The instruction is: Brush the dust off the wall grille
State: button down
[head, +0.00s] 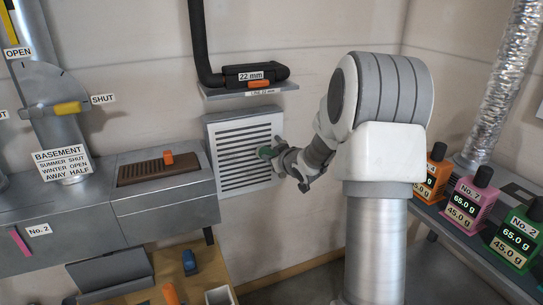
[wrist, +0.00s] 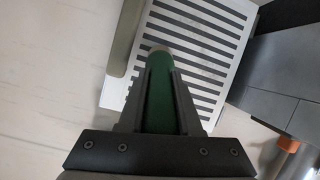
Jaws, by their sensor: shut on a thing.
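The wall grille (head: 245,128) is a white plate with dark horizontal slots on the pale wall. It also shows in the wrist view (wrist: 205,8), past the fingers. My gripper (head: 274,153) is at the grille's right side in the head view. In the wrist view its two dark fingers (wrist: 160,95) are shut on a green brush handle (wrist: 158,105) with a pale rounded end.
A small shelf (head: 250,90) with a black pipe fitting juts out above the grille. The grey furnace cabinet (head: 165,210) stands close at its left. A bench with several coloured bottle-like units (head: 470,200) is at right. The wall right of the grille is bare.

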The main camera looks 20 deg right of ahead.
jog(key=shift+a+b, duration=1.55)
jog(key=shift+a, duration=0.7)
jog(key=shift+d+p, duration=1.65)
jog(key=shift+d, duration=0.65)
jog(key=shift+a, duration=0.1)
jog(key=shift+a+b, duration=1.6)
jog(key=shift+a, duration=0.6)
